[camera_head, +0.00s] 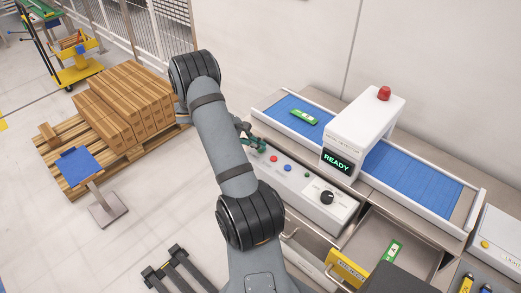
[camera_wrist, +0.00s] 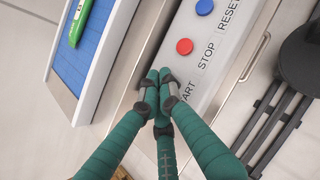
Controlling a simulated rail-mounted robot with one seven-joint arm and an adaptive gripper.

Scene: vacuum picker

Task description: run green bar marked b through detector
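A green bar with a white label (camera_head: 303,116) lies on the blue belt at the left end of the conveyor; its letter is too small to read surely. It also shows at the top left of the wrist view (camera_wrist: 80,22). The detector (camera_head: 362,130), a white arch with a red lamp and a READY display, spans the conveyor to its right. My gripper (camera_wrist: 158,96) has its teal fingers drawn together, empty, at the START end of the control panel. The fingers hide the START button, so contact is unclear. In the head view, my gripper (camera_head: 258,145) is partly behind my arm.
The control panel (camera_head: 310,190) has red and blue buttons and a black knob. An open drawer (camera_head: 372,235) below holds another green bar (camera_head: 393,251). A pallet of boxes (camera_head: 125,105) and a blue-topped stand (camera_head: 78,165) are at left. Floor between is clear.

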